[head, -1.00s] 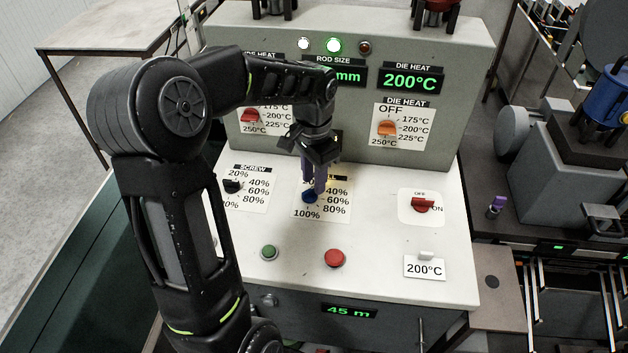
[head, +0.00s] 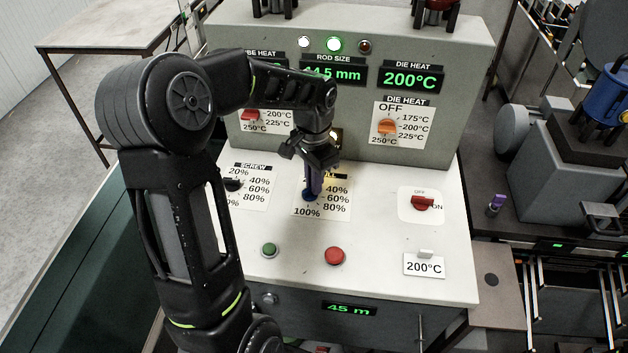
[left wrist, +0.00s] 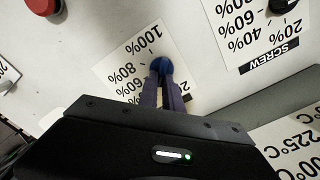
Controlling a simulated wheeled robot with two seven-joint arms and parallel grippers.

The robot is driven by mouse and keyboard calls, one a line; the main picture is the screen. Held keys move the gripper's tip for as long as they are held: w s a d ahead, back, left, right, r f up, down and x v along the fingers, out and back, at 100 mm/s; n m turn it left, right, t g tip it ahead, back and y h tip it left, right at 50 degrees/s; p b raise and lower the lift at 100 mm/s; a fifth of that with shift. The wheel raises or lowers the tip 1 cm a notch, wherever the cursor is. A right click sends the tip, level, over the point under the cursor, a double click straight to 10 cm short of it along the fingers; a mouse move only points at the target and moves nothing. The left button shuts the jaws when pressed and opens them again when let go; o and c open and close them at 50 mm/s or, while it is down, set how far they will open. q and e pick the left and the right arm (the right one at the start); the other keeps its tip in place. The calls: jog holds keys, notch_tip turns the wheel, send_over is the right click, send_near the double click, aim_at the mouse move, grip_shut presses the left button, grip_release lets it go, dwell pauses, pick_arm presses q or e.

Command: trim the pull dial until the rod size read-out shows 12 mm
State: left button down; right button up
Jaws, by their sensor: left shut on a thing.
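The pull dial (head: 309,196) is a small blue knob on its white scale card, on the sloping white panel. My left gripper (head: 313,186) comes down from above with its purple fingers shut on the dial. In the left wrist view the fingers (left wrist: 163,86) close around the blue knob (left wrist: 160,66), near the 80% and 100% marks. The fingers hide the dial's pointer. The rod size read-out (head: 345,74) shows green digits that look like 14.5 mm. My arm partly covers its first digit. My right gripper is out of view.
The screw dial (head: 233,185) is left of the pull dial. A green button (head: 269,250) and a red button (head: 334,256) are in front. A red switch (head: 422,203) is at the right. The die heat read-out (head: 412,78) shows 200°C. The panel between is clear.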

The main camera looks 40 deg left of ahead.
pick_arm(q)
jog(key=shift+m, duration=0.4)
jog(key=m, duration=0.3)
jog(key=shift+d, duration=0.2)
jog(key=m, duration=0.5)
jog(key=shift+s+d, duration=0.15)
jog(key=shift+s, duration=0.1)
dwell(0.4)
jog(key=c, duration=1.5)
grip_release()
jog(key=shift+r, duration=0.1)
